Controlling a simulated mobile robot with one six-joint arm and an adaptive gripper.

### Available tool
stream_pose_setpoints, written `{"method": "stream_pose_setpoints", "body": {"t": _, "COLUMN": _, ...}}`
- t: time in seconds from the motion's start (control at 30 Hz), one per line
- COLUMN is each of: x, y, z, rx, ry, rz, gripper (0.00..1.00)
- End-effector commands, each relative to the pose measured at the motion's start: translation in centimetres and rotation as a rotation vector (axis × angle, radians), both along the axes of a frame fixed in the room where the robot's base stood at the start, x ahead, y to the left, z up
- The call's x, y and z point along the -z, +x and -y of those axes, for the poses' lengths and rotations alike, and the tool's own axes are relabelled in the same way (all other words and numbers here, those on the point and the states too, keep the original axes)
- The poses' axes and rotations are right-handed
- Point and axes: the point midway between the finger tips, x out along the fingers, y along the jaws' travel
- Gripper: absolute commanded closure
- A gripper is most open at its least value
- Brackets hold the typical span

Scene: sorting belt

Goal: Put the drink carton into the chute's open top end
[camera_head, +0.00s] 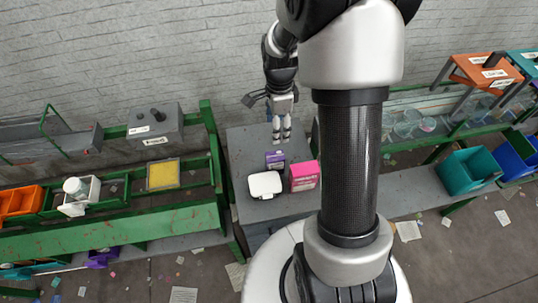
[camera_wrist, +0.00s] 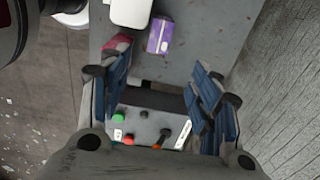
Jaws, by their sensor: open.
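A small purple carton (camera_head: 275,160) stands on the grey table (camera_head: 245,143), and it also shows in the wrist view (camera_wrist: 160,36). It looks most like the drink carton, though its print is too small to read. My gripper (camera_head: 281,138) hangs at the table's far part, beyond the carton and apart from it. In the wrist view my gripper (camera_wrist: 163,70) is open, with nothing between its fingers. An orange labelled piece on legs (camera_head: 487,72) and a teal one (camera_head: 526,62) stand at the right; I cannot tell whether either is the chute.
Close to the carton are a white rounded container (camera_head: 265,185) and a pink box (camera_head: 304,176). A green-framed belt (camera_head: 110,237) runs at the left, with a grey control box (camera_head: 155,125). Teal (camera_head: 468,172) and blue (camera_head: 515,155) bins stand at the right. My arm hides the middle.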

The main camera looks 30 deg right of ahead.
Motion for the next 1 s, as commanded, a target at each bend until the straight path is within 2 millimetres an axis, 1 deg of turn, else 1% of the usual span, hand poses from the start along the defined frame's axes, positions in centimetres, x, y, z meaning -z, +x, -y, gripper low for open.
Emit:
{"method": "stream_pose_setpoints", "body": {"t": 0.03, "x": 1.4, "y": -0.1, "z": -0.1, "rx": -0.001, "ry": 0.001, "rz": -0.005, "gripper": 0.43}}
{"method": "stream_pose_setpoints", "body": {"t": 0.1, "x": 3.0, "y": -0.1, "z": -0.1, "rx": -0.002, "ry": 0.001, "rz": -0.005, "gripper": 0.43}}
{"method": "stream_pose_setpoints", "body": {"t": 0.3, "x": 7.3, "y": -0.1, "z": -0.1, "rx": -0.003, "ry": 0.001, "rz": -0.004, "gripper": 0.43}}
{"method": "stream_pose_setpoints", "body": {"t": 0.4, "x": 9.0, "y": -0.1, "z": -0.1, "rx": -0.004, "ry": 0.001, "rz": -0.003, "gripper": 0.43}}
{"method": "stream_pose_setpoints", "body": {"t": 0.5, "x": 10.0, "y": -0.1, "z": -0.1, "rx": -0.004, "ry": 0.001, "rz": -0.002, "gripper": 0.43}}
{"method": "stream_pose_setpoints", "body": {"t": 0.67, "x": 10.6, "y": 0.0, "z": -0.1, "rx": -0.005, "ry": 0.0, "rz": 0.0, "gripper": 0.43}}
{"method": "stream_pose_setpoints", "body": {"t": 0.77, "x": 11.4, "y": 0.0, "z": -0.2, "rx": -0.005, "ry": 0.001, "rz": -0.002, "gripper": 0.43}}
{"method": "stream_pose_setpoints", "body": {"t": 1.0, "x": 15.1, "y": 0.0, "z": -0.4, "rx": -0.005, "ry": 0.001, "rz": -0.003, "gripper": 0.43}}
